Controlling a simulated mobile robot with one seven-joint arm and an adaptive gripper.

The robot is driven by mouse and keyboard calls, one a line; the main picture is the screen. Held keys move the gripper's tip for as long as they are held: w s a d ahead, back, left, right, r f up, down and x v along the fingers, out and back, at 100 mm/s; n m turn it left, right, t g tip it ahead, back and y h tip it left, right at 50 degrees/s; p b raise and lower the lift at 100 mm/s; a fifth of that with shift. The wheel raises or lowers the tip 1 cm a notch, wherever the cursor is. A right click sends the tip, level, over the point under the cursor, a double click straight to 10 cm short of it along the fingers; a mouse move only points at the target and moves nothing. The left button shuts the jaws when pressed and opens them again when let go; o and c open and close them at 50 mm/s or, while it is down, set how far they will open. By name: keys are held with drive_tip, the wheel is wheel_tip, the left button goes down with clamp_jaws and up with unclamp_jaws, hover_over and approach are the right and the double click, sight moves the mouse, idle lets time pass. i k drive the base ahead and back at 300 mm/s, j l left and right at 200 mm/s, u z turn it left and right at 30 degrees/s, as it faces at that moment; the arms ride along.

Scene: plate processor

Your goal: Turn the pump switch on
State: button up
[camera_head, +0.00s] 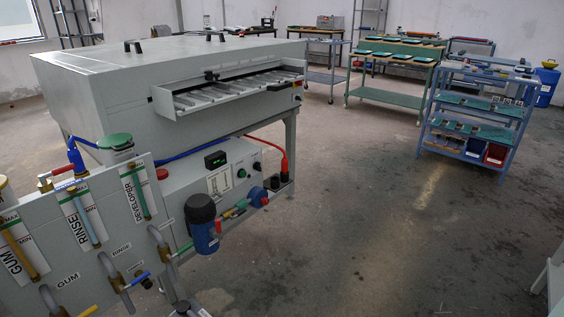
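The grey plate processor (200,90) stands at the left. Below its feed tray, a grey control box (190,200) faces right. My gripper is not in view.
A panel with GUM, RINSE and DEVELOPER gauges (85,215) stands at the front left. A blue-black filter housing (202,222) and piping stick out before the control box. A blue shelf cart (478,110) and a green table (390,88) stand behind. The floor (370,220) at centre right is clear.

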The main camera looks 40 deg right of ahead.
sight(256, 166)
drive_tip(key=i+l+z, duration=0.1)
drive_tip(key=l, duration=0.4)
drive_tip(key=i+l+z, duration=0.15)
drive_tip(key=i+l, duration=0.2)
drive_tip(key=l, duration=0.15)
drive_tip(key=i+l+z, duration=0.1)
drive_tip(key=i+l, duration=0.15)
drive_tip(key=l, duration=0.2)
drive_tip(key=i+l+z, duration=0.15)
drive_tip(key=l, duration=0.3)
drive_tip(key=i+l+z, duration=0.1)
drive_tip(key=i+l, duration=0.3)
